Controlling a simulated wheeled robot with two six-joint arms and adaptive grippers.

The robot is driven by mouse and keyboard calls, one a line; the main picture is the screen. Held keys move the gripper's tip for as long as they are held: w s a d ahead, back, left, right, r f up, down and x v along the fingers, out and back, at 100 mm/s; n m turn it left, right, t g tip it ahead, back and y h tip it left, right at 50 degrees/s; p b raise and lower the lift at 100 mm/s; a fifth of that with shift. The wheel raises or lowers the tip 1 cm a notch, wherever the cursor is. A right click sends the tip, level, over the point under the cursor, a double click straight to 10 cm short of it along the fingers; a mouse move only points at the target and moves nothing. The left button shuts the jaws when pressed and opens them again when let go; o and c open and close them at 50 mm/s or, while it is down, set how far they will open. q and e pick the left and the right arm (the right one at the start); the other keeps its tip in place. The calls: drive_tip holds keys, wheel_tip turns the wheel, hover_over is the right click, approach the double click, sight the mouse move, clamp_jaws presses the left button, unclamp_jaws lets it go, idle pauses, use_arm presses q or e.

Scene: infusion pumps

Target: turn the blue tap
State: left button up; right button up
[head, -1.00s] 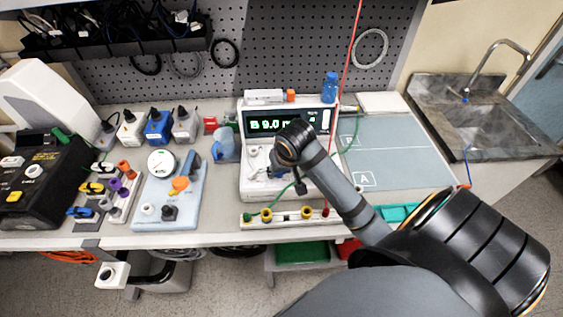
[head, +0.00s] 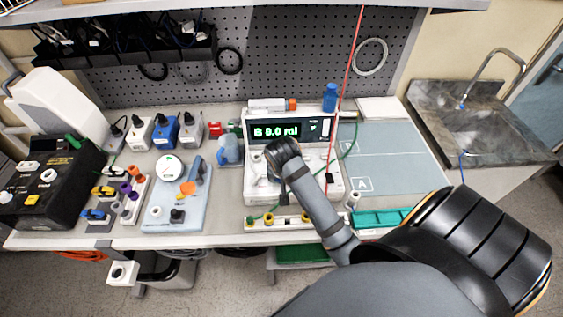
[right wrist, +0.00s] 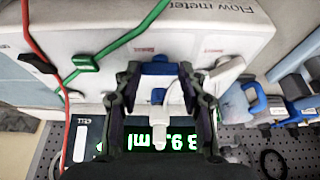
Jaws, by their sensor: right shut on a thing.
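The white pump (head: 325,182) stands in the middle of the bench with a lit green readout (head: 276,131). Its front also shows in the right wrist view (right wrist: 110,28), upside down. The blue tap (right wrist: 158,68) is on this front, above a white fitting (right wrist: 158,96) in the picture. My right gripper (right wrist: 160,74) is shut on the blue tap, one dark finger on each side of it. In the head view my right arm comes from the lower right and hides the tap. My left gripper is not in view.
A green tube (right wrist: 125,42) and a red tube (right wrist: 45,60) run close by on the wrist view's left. A pale blue unit (head: 172,215) with knobs stands left of the pump. The mat (head: 395,150) at right looks clear.

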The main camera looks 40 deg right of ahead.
drive_tip(key=o, duration=1.1)
drive_tip(key=shift+o, duration=0.2)
drive_tip(key=v, duration=0.7)
drive_tip(key=shift+r, duration=0.25)
